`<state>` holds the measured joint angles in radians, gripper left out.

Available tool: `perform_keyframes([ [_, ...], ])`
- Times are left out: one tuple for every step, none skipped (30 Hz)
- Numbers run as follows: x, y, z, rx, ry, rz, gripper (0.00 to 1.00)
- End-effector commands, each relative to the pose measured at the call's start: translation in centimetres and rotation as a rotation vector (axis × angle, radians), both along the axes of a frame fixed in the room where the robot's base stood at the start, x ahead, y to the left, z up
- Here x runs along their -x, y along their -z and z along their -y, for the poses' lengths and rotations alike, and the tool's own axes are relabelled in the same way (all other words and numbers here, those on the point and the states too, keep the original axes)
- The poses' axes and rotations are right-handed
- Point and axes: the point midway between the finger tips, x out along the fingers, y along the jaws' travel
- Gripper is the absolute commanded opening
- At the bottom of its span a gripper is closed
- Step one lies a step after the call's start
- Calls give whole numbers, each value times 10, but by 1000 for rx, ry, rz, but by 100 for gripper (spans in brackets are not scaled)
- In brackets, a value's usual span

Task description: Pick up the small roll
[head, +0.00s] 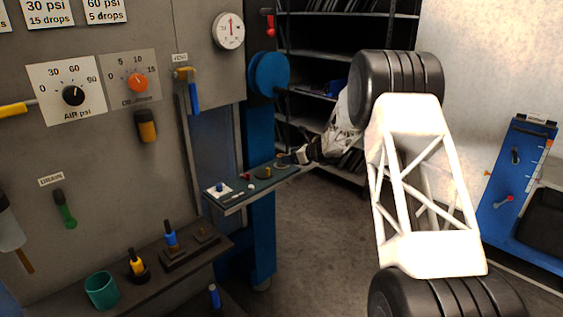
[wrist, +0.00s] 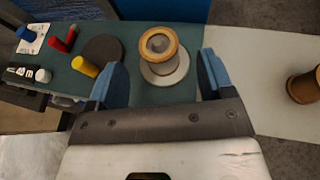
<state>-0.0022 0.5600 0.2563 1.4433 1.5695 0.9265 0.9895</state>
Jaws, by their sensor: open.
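A small roll (wrist: 159,44) with a tan rim and grey centre stands on a pale round disc (wrist: 165,75) on the green mat (wrist: 150,94) in the wrist view. My gripper (wrist: 163,72) is open, its blue fingers apart on the left and right of the roll's near side. I see no finger touching the roll. In the head view my gripper (head: 292,158) is over the far right end of the narrow shelf, and the roll is too small there to make out clearly.
A brown spool (wrist: 305,87) is at the right edge of the wrist view. Left of the roll are a dark disc (wrist: 103,50), a yellow peg (wrist: 85,66), red pieces (wrist: 63,42) and a blue-knobbed piece (wrist: 26,34). A grey panel (head: 120,180) borders the shelf.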

Motion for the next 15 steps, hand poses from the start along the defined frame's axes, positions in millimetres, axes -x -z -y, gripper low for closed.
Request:
perform_keyframes([
  [-2, 2, -4, 0, -1, 0, 75],
  [-2, 3, -5, 0, -1, 0, 75],
  [-3, 3, -7, 0, -1, 0, 75],
  [-4, 4, -7, 0, -1, 0, 75],
  [-4, 4, -8, 0, 0, 0, 75],
  [-4, 4, -8, 0, 0, 0, 75],
  [-4, 3, -8, 0, 0, 0, 75],
  [-4, 3, -8, 0, 0, 0, 75],
  [-4, 3, -7, 0, 0, 0, 75],
  [-4, 3, -7, 0, 0, 0, 75],
  [-4, 3, -7, 0, 0, 0, 75],
  [-4, 3, -7, 0, 0, 0, 75],
  [-4, 3, -7, 0, 0, 0, 75],
  [-4, 3, -8, 0, 0, 0, 75],
  [-4, 4, -8, 0, 0, 0, 75],
])
